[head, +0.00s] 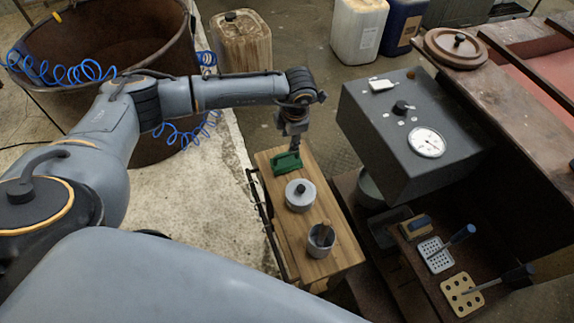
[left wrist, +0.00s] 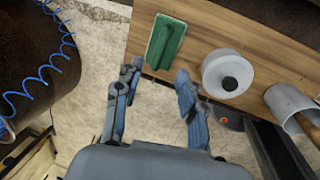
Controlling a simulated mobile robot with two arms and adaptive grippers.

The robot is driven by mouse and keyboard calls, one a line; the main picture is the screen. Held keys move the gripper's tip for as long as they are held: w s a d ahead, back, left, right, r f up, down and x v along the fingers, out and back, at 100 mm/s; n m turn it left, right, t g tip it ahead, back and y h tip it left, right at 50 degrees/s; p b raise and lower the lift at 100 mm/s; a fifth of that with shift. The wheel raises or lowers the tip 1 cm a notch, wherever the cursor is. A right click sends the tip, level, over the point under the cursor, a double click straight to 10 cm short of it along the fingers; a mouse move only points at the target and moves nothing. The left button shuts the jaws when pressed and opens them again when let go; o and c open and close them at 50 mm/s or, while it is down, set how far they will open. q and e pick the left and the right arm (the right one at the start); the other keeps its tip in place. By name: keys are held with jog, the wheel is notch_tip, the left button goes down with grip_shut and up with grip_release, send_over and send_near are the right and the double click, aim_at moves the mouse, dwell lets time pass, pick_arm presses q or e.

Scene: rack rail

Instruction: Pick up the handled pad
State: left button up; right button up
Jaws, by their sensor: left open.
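The handled pad (head: 287,162) is green and lies at the far end of a wooden cart top (head: 318,212). In the left wrist view the green pad (left wrist: 166,42) shows a raised handle along its length. My left gripper (head: 296,146) points down over that end of the cart, close to the pad. In the left wrist view its fingers (left wrist: 157,84) are spread with nothing between them, and the pad lies just beyond the fingertips, apart from them. My right gripper is not in view.
A lidded grey pot (head: 300,196) and a metal cup (head: 321,240) with a handle sticking out share the cart top with the pad. A grey box with a gauge (head: 427,142) stands to the right. A rusty drum (head: 120,75) with blue coiled hose is at the left.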

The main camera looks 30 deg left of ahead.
aim_at(288, 153)
pick_arm(q)
jog(key=f, duration=0.1)
jog(key=f+b, duration=0.1)
jog(key=f, duration=0.1)
jog(key=shift+w+a+f, duration=0.1)
jog(key=shift+w+f, duration=0.1)
jog(key=shift+w, duration=0.05)
jog(key=shift+f+b, duration=0.3)
jog(key=shift+b, duration=0.1)
jog(key=f+b, duration=0.2)
jog(key=f, duration=0.1)
jog(key=w+a+f+b, duration=0.1)
jog(key=shift+f, duration=0.35)
jog(key=shift+s+r, duration=0.1)
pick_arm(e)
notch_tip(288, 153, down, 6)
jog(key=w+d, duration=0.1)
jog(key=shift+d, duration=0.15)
pick_arm(q)
grip_shut()
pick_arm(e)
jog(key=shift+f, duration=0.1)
